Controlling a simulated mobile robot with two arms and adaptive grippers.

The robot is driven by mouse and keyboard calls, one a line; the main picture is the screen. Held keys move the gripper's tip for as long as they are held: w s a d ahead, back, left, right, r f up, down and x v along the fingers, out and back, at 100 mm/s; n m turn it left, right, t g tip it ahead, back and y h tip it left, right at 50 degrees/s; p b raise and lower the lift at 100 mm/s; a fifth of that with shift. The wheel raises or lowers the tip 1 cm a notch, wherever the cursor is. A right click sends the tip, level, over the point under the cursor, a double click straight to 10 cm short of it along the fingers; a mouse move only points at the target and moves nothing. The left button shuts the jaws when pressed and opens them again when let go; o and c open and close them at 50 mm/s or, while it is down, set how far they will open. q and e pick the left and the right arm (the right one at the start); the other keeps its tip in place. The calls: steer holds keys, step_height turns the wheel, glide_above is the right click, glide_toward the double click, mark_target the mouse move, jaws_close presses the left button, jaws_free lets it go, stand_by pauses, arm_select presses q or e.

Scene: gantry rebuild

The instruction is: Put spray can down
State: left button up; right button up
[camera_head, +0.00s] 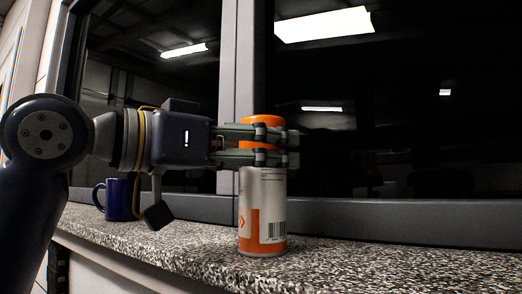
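The spray can (263,205) is silver and orange with an orange top and a barcode low on its side. It stands upright, its base at the speckled stone sill (330,267) and seeming to touch it. My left gripper (277,146) comes in level from the left, with its fingers at the can's upper part. The fingers cover part of the can's top, and they look closed around it. My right gripper does not show.
A dark blue mug (119,199) stands on the sill to the left, partly behind my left arm. Dark window panes with a grey frame (400,217) rise behind the sill. The sill to the right of the can is clear.

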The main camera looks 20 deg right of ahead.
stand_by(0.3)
arm_select(q)
steer(key=shift+r, duration=0.3)
steer(key=b+v, duration=0.4)
steer(key=v, duration=0.8)
